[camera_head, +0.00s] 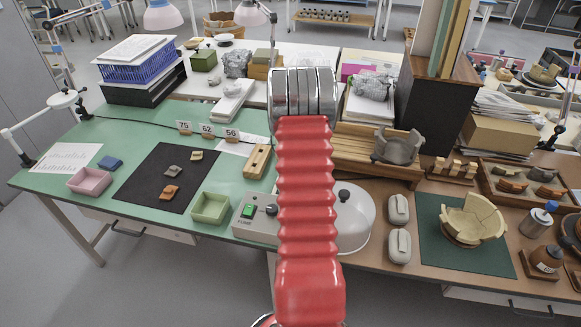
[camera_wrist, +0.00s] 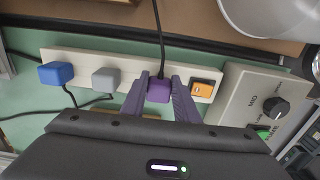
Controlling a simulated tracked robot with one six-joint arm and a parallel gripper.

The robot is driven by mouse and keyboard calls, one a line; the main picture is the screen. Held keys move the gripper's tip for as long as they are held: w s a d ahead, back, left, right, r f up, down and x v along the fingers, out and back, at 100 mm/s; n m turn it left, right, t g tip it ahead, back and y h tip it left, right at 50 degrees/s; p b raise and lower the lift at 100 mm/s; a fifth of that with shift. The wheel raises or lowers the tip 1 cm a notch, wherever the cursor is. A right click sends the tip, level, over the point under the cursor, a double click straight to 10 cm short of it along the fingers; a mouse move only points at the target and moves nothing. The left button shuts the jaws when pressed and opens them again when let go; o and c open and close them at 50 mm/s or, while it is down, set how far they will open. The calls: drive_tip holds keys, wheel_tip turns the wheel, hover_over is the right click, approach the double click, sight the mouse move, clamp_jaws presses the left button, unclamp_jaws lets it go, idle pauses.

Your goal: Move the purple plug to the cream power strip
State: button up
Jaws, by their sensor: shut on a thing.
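The cream power strip (camera_wrist: 78,61) lies across the wrist view, with a blue plug (camera_wrist: 56,73) and a grey plug (camera_wrist: 104,79) on it toward the left. An orange switch (camera_wrist: 201,89) is at its right end. The purple plug (camera_wrist: 158,92) is between the two fingers of my gripper (camera_wrist: 159,80), which is shut on it. The plug shows over the strip between the grey plug and the switch, its black cord running up. I cannot tell whether it is seated or just above. In the head view my red arm hides the gripper; I cannot make out the strip there.
A control box (camera_wrist: 256,100) with a knob and green switch stands right beside the strip's switch end; it also shows in the head view (camera_head: 256,222). A clear-grey dome (camera_head: 356,215) is right of my arm. A green tray (camera_head: 210,208) and black mat (camera_head: 150,190) lie left.

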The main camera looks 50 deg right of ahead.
drive_tip(key=shift+f, duration=0.4)
idle(0.4)
drive_tip(key=o, duration=1.1)
drive_tip(key=shift+o, duration=0.5)
drive_tip(key=o, duration=0.3)
drive_tip(key=shift+r, duration=0.1)
drive_tip(key=shift+r, duration=3.95)
